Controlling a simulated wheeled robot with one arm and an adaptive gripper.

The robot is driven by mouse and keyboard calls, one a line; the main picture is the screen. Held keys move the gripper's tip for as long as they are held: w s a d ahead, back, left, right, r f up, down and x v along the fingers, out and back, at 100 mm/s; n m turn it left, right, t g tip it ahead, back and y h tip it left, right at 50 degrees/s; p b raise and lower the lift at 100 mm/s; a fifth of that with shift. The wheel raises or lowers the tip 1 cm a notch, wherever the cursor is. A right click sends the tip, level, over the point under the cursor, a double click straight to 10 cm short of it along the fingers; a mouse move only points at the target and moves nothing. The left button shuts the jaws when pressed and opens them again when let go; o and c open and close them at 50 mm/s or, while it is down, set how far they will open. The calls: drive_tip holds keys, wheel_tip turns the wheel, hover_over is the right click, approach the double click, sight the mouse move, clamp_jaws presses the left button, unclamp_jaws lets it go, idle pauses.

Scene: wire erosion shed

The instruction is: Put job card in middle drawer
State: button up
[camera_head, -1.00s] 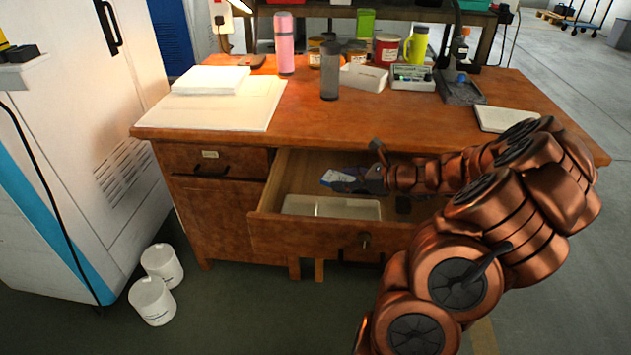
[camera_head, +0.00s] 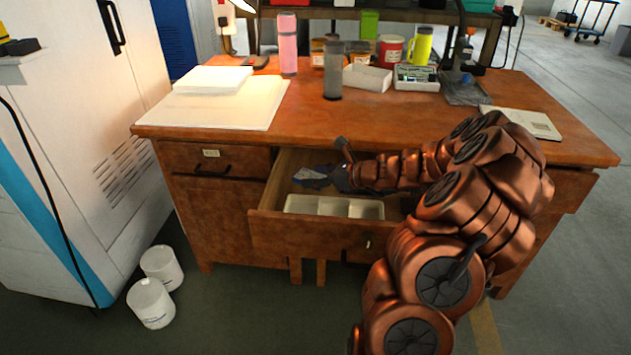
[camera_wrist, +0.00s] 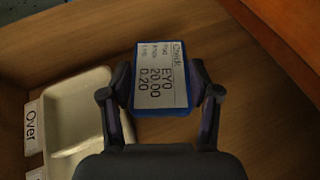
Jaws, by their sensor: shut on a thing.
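The job card (camera_wrist: 161,75) is a white card with black print and a blue edge. In the wrist view it is held between the fingers of my gripper (camera_wrist: 161,95), which is shut on it. In the head view my gripper (camera_head: 326,177) is at the open middle drawer (camera_head: 305,233), with the card (camera_head: 308,174) at its tip, partly dark and hard to make out. The card is over the drawer's inside, behind a pale divided tray (camera_head: 334,207). I cannot tell whether the card touches the drawer floor.
Bare wooden drawer floor shows around the card. The desk top (camera_head: 400,125) above holds papers, bottles and boxes. A closed drawer (camera_head: 215,160) is at the left.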

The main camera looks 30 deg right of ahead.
drive_tip(key=shift+f, duration=0.8)
drive_tip(key=o, duration=1.2)
drive_tip(key=shift+c, duration=0.2)
drive_tip(key=shift+r, duration=0.55)
drive_tip(key=p+v, duration=0.2)
drive_tip(key=v, duration=1)
